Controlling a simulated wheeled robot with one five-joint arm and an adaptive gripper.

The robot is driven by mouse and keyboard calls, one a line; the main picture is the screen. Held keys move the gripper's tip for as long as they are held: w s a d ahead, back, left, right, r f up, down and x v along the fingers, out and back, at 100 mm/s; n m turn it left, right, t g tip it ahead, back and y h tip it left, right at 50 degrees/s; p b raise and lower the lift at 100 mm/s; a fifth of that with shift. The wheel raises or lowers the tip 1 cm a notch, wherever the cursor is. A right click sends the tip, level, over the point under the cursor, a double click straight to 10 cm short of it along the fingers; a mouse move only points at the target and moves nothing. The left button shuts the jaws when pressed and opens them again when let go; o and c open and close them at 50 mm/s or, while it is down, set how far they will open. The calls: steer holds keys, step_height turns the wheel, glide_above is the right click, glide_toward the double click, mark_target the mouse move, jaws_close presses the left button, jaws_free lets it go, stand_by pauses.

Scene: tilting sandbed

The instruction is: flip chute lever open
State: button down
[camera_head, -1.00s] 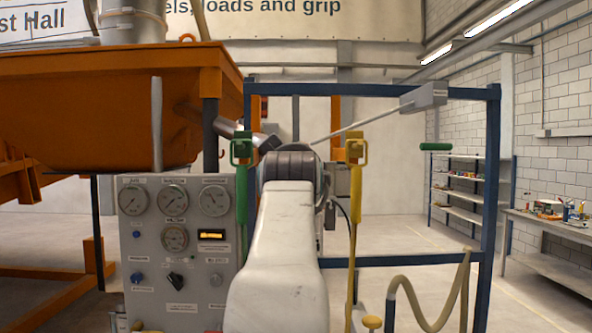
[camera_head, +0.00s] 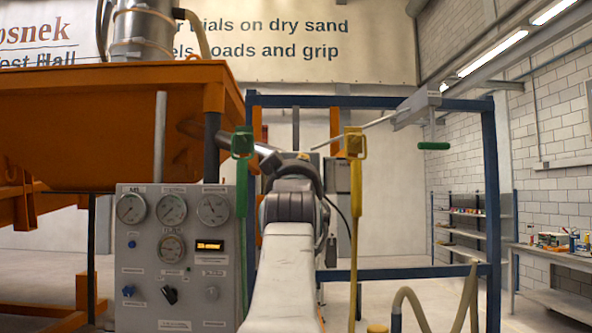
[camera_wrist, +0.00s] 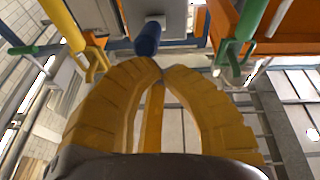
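No label marks the chute lever, and I cannot tell for certain which part it is. A thin rod (camera_head: 355,129) slopes down left from a grey box (camera_head: 416,107) on the blue frame. A green grip (camera_head: 433,146) hangs below the box; a green grip also shows at upper left in the wrist view (camera_wrist: 35,50). A metal tube (camera_head: 263,150) slants near the hopper. In the wrist view, a dark blue cylinder (camera_wrist: 148,38) lies just beyond my gripper (camera_wrist: 163,70). Its yellow fingertips meet, with nothing seen held.
An orange hopper (camera_head: 120,130) and a gauge panel (camera_head: 172,270) stand at left. A green hook (camera_head: 242,143) and a yellow hook (camera_head: 354,144) hang before the blue frame (camera_head: 490,200). A hose (camera_head: 410,300) loops low right. Open floor lies beyond.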

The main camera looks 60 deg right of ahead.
steer(key=shift+d+f+b, duration=0.1)
steer(key=shift+f+b, duration=0.2)
steer(key=shift+f, duration=0.35)
steer(key=shift+r, duration=0.15)
steer(key=s+a+b, duration=0.2)
steer(key=s+a, duration=0.3)
steer(key=a, duration=0.5)
steer(key=shift+a+f, duration=0.25)
steer(key=shift+f, duration=0.15)
